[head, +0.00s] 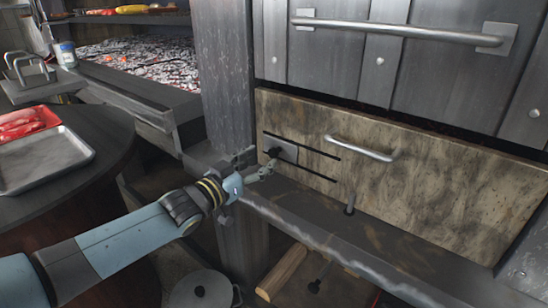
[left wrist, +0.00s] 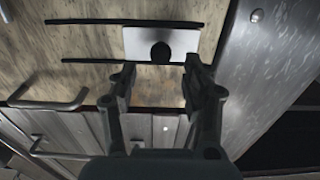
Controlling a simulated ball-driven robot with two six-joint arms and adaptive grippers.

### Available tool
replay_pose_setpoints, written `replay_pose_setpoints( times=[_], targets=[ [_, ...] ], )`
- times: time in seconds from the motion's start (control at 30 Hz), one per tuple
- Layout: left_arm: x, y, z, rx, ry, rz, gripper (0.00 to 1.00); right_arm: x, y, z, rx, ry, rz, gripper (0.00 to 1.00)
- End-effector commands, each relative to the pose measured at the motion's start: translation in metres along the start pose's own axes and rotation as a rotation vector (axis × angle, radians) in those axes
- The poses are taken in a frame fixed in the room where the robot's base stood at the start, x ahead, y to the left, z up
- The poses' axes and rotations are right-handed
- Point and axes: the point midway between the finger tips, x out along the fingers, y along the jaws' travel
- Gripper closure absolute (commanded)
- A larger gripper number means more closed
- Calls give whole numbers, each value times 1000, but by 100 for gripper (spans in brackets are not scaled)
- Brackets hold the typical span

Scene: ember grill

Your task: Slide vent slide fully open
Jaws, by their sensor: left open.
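The vent slide (head: 289,154) is a small grey metal plate with a round black knob (head: 274,152). It sits at the left end of two dark slots in the stained tan panel (head: 430,185). In the left wrist view the plate (left wrist: 135,42) and knob (left wrist: 161,52) are near the top, at the right end of the slots. My left gripper (head: 267,168) is open close to the knob. In the left wrist view its fingers (left wrist: 158,78) stand apart either side of the knob's line; contact cannot be told. My right gripper is not in view.
A grey ledge (head: 300,225) runs under the panel. A glowing coal bed (head: 140,62) is at upper left; a metal tray (head: 45,160) is on the dark side table.

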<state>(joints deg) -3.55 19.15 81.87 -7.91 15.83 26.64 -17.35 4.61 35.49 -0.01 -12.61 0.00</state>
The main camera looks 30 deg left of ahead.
Motion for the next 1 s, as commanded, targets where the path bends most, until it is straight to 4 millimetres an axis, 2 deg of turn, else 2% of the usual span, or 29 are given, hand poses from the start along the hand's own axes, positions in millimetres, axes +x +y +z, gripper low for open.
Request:
replay_pose_setpoints(
  times=[0.1, 0.23, 0.4, 0.63, 1.0],
  targets=[
    [22, 0, 0, 0, 0, -1, 52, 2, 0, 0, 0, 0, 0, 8],
    [38, 0, 1, -1, -1, -1, 52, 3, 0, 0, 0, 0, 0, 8],
    [46, 0, 1, 0, -2, -1, 52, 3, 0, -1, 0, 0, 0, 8],
    [47, 0, 1, 0, -2, 0, 52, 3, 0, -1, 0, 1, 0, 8],
    [46, 0, 1, 0, -2, 0, 100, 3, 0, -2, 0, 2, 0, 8]
  ],
)
